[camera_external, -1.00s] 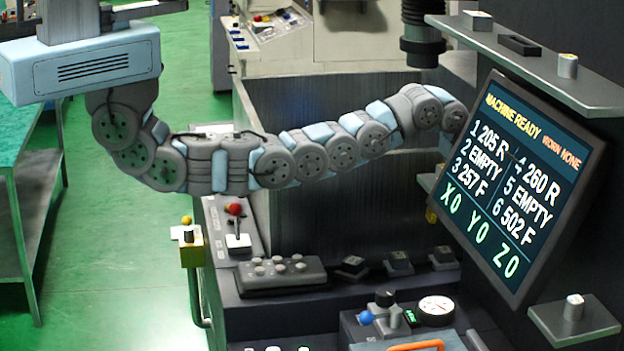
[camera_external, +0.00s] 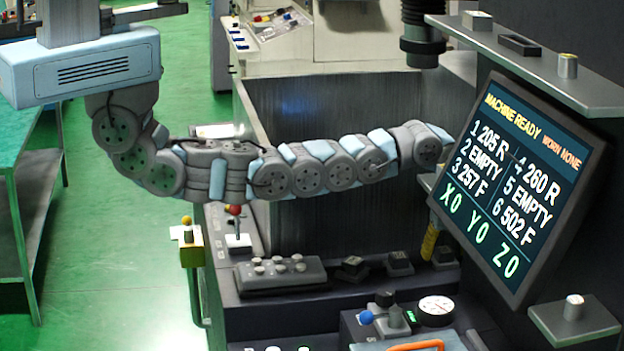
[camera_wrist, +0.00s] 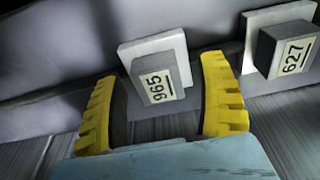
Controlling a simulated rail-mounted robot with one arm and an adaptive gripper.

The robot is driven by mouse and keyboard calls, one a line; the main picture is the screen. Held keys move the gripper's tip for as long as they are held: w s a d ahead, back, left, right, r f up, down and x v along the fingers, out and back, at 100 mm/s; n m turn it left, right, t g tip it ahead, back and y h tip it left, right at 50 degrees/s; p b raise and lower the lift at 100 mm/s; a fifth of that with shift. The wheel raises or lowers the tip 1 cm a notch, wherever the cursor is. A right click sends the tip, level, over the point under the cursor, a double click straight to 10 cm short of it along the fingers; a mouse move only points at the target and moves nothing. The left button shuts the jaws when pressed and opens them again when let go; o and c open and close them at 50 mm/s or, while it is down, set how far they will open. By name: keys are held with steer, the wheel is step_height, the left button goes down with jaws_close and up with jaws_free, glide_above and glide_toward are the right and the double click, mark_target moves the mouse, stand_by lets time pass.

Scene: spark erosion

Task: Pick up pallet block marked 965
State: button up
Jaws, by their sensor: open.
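The pallet block marked 965 (camera_wrist: 157,78) is a grey block with a label, on a lighter square plate. In the wrist view it sits at the upper middle, its label tilted. My gripper (camera_wrist: 160,68) has two yellow ribbed fingers, spread apart on either side of the block. Gaps show on both sides, so neither finger appears to touch it. In the external view a yellow finger part (camera_external: 430,241) shows at the screen's left edge; the rest of the gripper is hidden. The block cannot be made out there.
A similar block marked 627 (camera_wrist: 289,48) stands to the right, close to my right finger. In the external view the large tilted screen (camera_external: 518,190) is beside the arm's end. A dark open tank (camera_external: 335,115) lies behind the arm, and a button box (camera_external: 280,274) is below it.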

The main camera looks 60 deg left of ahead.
jaws_close()
steer(key=shift+r, duration=0.1)
